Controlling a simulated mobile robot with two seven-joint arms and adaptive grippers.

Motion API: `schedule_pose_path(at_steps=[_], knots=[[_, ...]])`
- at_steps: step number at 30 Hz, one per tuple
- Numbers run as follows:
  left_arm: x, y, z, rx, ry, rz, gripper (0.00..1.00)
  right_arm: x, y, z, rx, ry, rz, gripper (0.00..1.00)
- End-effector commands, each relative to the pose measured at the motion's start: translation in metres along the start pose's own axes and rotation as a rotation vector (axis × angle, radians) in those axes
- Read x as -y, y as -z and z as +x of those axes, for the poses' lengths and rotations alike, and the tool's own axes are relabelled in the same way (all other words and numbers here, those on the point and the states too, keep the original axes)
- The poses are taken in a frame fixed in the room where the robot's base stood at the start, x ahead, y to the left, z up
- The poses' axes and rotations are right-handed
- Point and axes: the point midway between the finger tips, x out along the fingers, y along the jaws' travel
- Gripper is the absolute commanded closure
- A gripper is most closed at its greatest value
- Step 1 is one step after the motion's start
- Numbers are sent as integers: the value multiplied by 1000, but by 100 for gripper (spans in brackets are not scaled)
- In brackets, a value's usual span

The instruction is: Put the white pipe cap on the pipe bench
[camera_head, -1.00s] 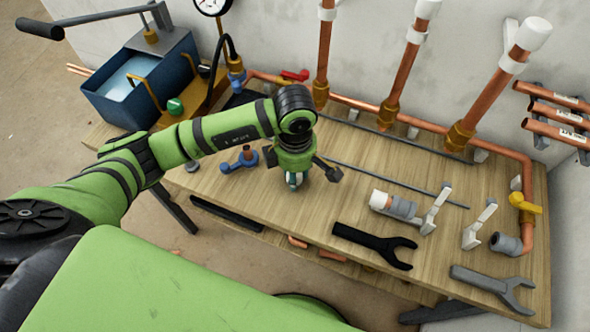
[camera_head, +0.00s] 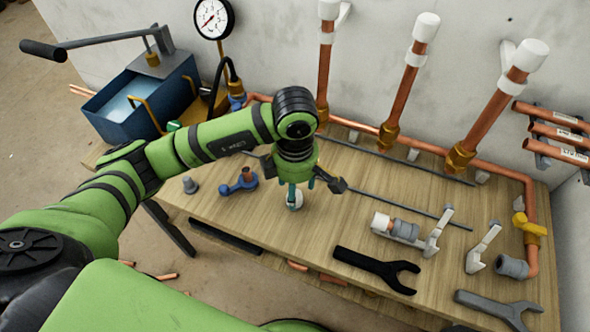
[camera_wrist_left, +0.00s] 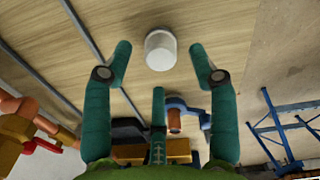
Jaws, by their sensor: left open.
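A white pipe cap (camera_head: 294,202) shows between and just below the fingertips of my left gripper (camera_head: 298,193), over the front middle of the pipe bench (camera_head: 335,215). In the left wrist view the cap (camera_wrist_left: 160,49) appears upright against the bare bench wood, just beyond the spread fingers of the left gripper (camera_wrist_left: 166,68). The left gripper points down and is open; no finger visibly closes on the cap. The fingers partly hide the cap in the head view. My right gripper is out of view.
A blue fitting (camera_head: 238,181) lies left of the gripper. A black wrench (camera_head: 375,268), grey clamp pieces (camera_head: 408,231) and a grey wrench (camera_head: 495,304) lie to the right. White-capped copper pipes (camera_head: 403,88) rise at the back. A blue tank (camera_head: 135,95) stands at the left.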

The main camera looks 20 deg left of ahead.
Motion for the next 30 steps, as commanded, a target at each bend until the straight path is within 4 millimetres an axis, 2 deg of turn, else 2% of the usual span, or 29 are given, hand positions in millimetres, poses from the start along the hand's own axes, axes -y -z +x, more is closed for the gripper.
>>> schedule_pose_path(at_steps=[6, 9, 12, 17, 30], knots=[[-1, -1, -47, 2, -6, 1, 41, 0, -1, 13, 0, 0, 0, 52], [-1, 0, -64, 1, -6, 1, 41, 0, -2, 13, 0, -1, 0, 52], [-1, 0, -74, 0, -3, 1, 41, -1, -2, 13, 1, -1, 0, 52], [0, 0, -80, 0, -1, 0, 41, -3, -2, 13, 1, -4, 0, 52], [0, 0, -79, -1, 0, -1, 41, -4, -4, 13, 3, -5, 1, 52]])
